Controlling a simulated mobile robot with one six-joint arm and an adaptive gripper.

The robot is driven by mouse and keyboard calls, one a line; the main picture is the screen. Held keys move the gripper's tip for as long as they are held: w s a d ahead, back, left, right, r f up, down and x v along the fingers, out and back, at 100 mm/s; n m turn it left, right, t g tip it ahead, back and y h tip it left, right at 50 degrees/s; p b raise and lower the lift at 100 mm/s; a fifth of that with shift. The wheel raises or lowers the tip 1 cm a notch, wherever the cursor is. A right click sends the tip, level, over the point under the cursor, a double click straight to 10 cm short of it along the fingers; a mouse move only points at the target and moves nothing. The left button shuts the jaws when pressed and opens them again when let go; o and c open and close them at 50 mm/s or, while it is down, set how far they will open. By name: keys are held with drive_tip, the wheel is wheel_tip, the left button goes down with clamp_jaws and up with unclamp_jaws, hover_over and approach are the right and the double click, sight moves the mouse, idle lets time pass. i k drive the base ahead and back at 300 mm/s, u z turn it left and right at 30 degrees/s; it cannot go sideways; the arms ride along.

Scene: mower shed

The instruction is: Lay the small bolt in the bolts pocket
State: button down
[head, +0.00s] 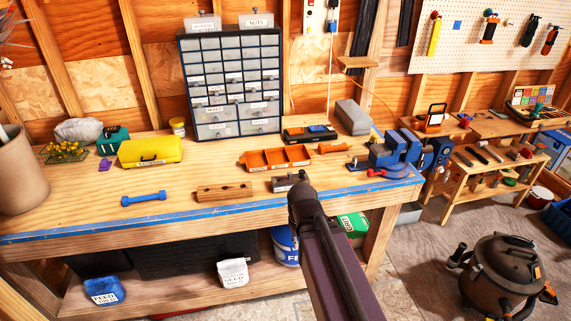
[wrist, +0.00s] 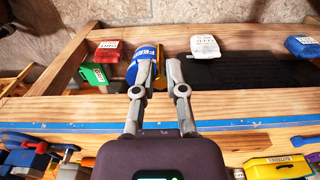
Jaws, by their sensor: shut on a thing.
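My gripper shows in the wrist view (wrist: 159,72), its two fingers brought close, with a small yellowish sliver between the tips. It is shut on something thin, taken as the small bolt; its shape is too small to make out. In the head view my arm hides the gripper. The orange tray (head: 275,159) lies on the bench beyond my arm, with several open pockets and small white labels on its front. I cannot read which label marks the bolts pocket.
A grey metal block (head: 287,183) and a wooden block with holes (head: 224,192) lie near the bench's front edge. A blue vise (head: 392,152) stands right, an orange-handled tool (head: 333,148) beside the tray. A blue dumbbell-shaped thing (head: 144,198) and yellow case (head: 150,151) are left.

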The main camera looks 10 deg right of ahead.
sight(261, 162)
drive_tip(key=u, duration=0.25)
drive_tip(key=i, duration=1.25)
drive_tip(key=z, duration=0.25)
